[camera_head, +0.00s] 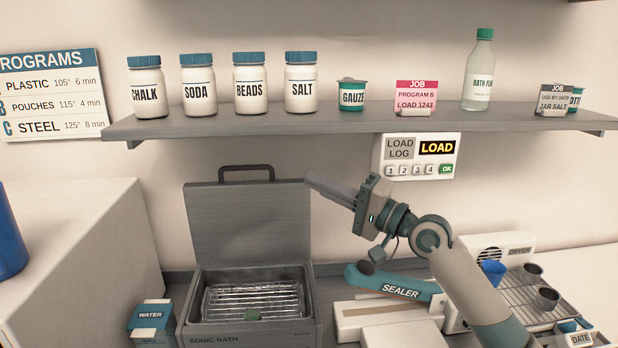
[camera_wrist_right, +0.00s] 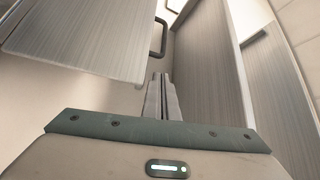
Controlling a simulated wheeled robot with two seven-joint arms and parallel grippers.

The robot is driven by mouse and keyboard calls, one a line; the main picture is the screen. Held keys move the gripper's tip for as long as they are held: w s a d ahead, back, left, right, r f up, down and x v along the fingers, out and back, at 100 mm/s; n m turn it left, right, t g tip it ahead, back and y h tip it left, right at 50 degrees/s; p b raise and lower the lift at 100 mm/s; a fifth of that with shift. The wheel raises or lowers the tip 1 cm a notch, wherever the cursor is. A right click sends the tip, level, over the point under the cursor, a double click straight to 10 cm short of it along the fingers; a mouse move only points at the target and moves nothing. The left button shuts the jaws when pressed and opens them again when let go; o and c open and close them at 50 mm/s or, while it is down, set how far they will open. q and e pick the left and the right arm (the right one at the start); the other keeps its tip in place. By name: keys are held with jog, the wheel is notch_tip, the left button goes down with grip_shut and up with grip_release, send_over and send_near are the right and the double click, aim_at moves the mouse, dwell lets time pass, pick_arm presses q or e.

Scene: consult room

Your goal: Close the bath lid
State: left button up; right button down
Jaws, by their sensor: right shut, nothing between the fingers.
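The bath lid (camera_head: 247,222) stands open and upright behind the sonic bath (camera_head: 250,338). Its dark handle (camera_head: 246,169) is at the top edge. In the right wrist view the shut fingers (camera_wrist_right: 162,97) point past the lid (camera_wrist_right: 80,38), with the handle (camera_wrist_right: 160,38) beyond. My left gripper is not in view.
A shelf (camera_head: 350,118) with jars and cards hangs above the lid. A load panel (camera_head: 418,156) is on the wall behind my right arm. The sealer (camera_head: 395,286) sits right of the bath, the water box (camera_head: 152,318) at its left. The drying rack (camera_head: 515,290) is far right.

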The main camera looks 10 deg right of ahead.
aim_at(283, 181)
jog(key=p+x, duration=0.3)
jog(key=x, duration=0.5)
jog(key=shift+s+r, duration=0.1)
jog(key=shift+r, duration=0.1)
jog(key=shift+w+a, duration=0.3)
jog(key=shift+a, duration=0.2)
jog(key=shift+s, duration=0.1)
